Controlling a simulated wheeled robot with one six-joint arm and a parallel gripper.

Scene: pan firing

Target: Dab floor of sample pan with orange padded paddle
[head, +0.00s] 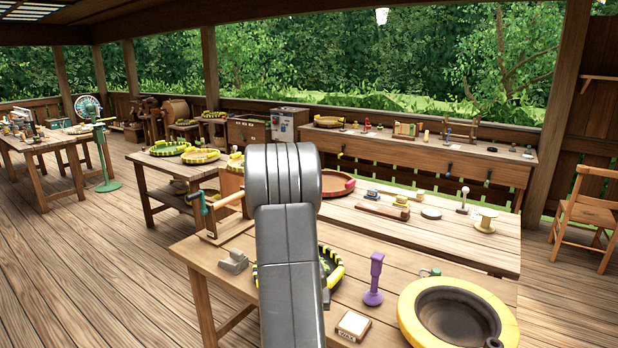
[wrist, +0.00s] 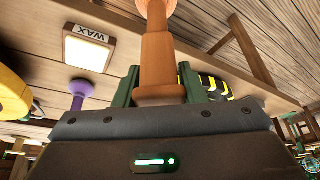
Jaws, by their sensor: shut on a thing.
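My gripper (wrist: 157,92) is shut on the orange paddle (wrist: 157,55), its green fingers on either side of the orange handle. The paddle's far end runs out of the top of the wrist view, so its pad is not clearly seen. In the head view my arm hides the gripper and paddle. A dark round pan with a thick yellow rim (head: 408,318) sits at the front right of the near table; its rim also shows at the left edge of the wrist view (wrist: 12,95). A black-and-yellow striped ring or pan (head: 334,262) is partly behind my arm. I cannot tell which is the sample pan.
On the near table (head: 385,270) stand a purple upright tool (head: 374,280), a WAX block (head: 353,326), a grey block (head: 234,261) and a wooden frame with a crank (head: 222,215). A second table (head: 455,245) behind holds small tools and a spool (head: 485,220).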

